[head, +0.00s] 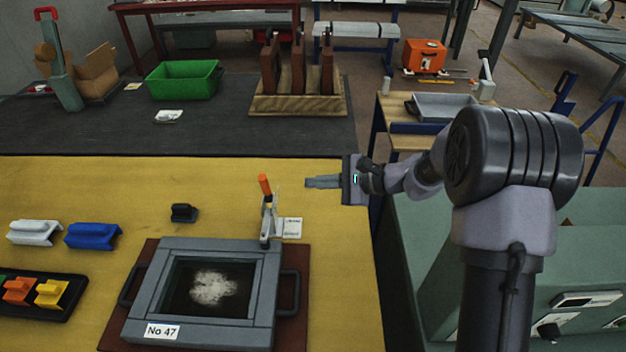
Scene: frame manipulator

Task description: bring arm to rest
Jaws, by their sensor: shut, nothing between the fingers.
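My gripper (309,182) is at the end of my arm, to the right of centre in the head view. Its fingers are shut and empty and point left. They are above the right part of the yellow table (230,200), close to its right edge. My arm reaches in from the right side. The fingers are apart from the toggle clamp (268,220) with the orange handle, which stands a little to their left and nearer to me.
A grey frame (150,290) labelled No 47 sits on a brown board. Left are a white block (35,233), a blue block (92,236), a black block (183,213) and a black tray (62,312). Behind are a green bin (183,82) and a wooden rack (298,104).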

